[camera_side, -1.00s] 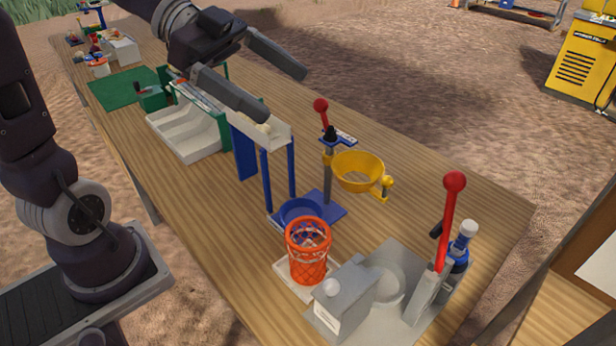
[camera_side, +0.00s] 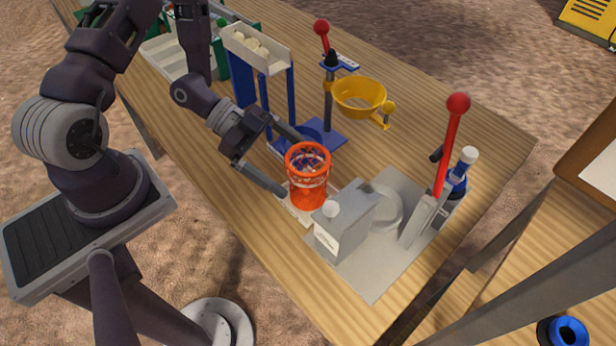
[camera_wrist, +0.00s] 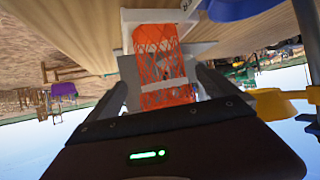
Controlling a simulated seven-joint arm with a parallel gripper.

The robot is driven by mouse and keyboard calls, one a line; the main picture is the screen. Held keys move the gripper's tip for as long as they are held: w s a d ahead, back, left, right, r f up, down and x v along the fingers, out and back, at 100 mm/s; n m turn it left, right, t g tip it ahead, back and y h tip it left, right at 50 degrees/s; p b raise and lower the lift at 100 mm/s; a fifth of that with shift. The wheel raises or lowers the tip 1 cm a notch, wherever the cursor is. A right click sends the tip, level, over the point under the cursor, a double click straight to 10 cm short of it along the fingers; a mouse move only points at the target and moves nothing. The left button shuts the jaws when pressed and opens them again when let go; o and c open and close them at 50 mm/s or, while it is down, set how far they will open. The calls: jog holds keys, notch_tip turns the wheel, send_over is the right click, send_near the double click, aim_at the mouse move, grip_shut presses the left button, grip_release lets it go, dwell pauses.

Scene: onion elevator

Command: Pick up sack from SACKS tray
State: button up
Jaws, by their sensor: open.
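The sack is an orange-red mesh basket-like sack (camera_side: 308,178) standing upright on a white tray (camera_side: 297,212). The tray is mostly hidden under it. My gripper (camera_side: 290,165) is open at the sack's left side in the side view, with one finger towards its far side and one towards its near side. In the wrist view the sack (camera_wrist: 160,65) stands between the two open fingers (camera_wrist: 165,90), and a pale band crosses its mesh. I cannot tell whether either finger touches it.
A grey machine (camera_side: 350,220) with a red-knobbed lever (camera_side: 450,140) stands close on the right. The table's front edge is clear.

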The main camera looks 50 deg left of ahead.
aim_at(309, 175)
jog(key=x, duration=0.4)
jog(key=shift+w+d+r, duration=0.1)
jog(key=shift+w+d, duration=0.2)
jog(key=shift+d, duration=0.05)
jog(key=c, duration=1.4)
